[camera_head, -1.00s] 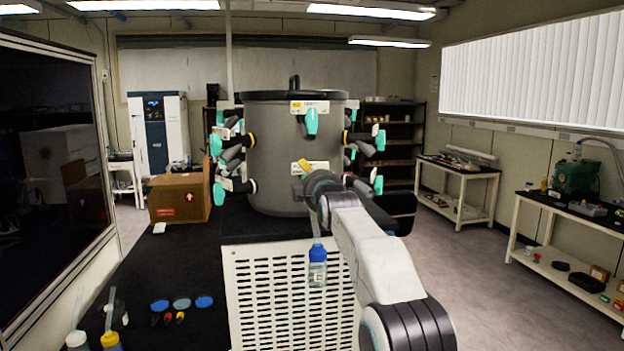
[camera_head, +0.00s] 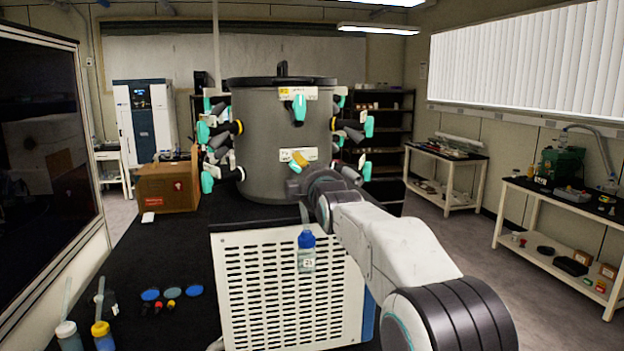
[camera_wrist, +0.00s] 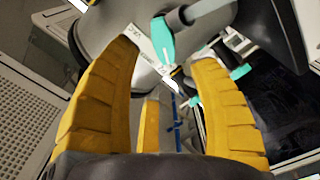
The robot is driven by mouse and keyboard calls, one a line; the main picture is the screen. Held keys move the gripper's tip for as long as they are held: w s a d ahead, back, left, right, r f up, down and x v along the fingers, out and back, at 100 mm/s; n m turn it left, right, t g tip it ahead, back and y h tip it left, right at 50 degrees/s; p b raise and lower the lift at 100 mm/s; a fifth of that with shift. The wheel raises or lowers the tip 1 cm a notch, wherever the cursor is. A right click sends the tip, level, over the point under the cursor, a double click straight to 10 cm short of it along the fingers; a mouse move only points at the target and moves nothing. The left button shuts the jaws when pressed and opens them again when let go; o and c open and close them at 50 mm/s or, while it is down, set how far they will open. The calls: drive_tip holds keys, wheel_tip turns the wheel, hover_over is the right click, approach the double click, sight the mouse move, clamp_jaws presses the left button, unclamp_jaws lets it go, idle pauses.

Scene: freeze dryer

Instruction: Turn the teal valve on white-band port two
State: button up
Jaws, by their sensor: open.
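The grey drum (camera_head: 282,135) stands on the black bench with teal-handled valves around its wall. One teal valve (camera_head: 299,108) hangs at the upper front below a white label (camera_head: 298,93); others are at the left (camera_head: 203,131) and right (camera_head: 369,127). My gripper (camera_head: 298,160) is in front of the lower front wall, by a second white label. In the wrist view my gripper (camera_wrist: 170,58) is open, its yellow fingers spread. A teal handle (camera_wrist: 162,40) beside a label shows between and beyond the fingertips, apart from them. I cannot tell which port is white-band two.
A cardboard box (camera_head: 167,187) stands left of the drum. Floor at right is open.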

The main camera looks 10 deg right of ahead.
drive_tip(key=shift+s, duration=2.25)
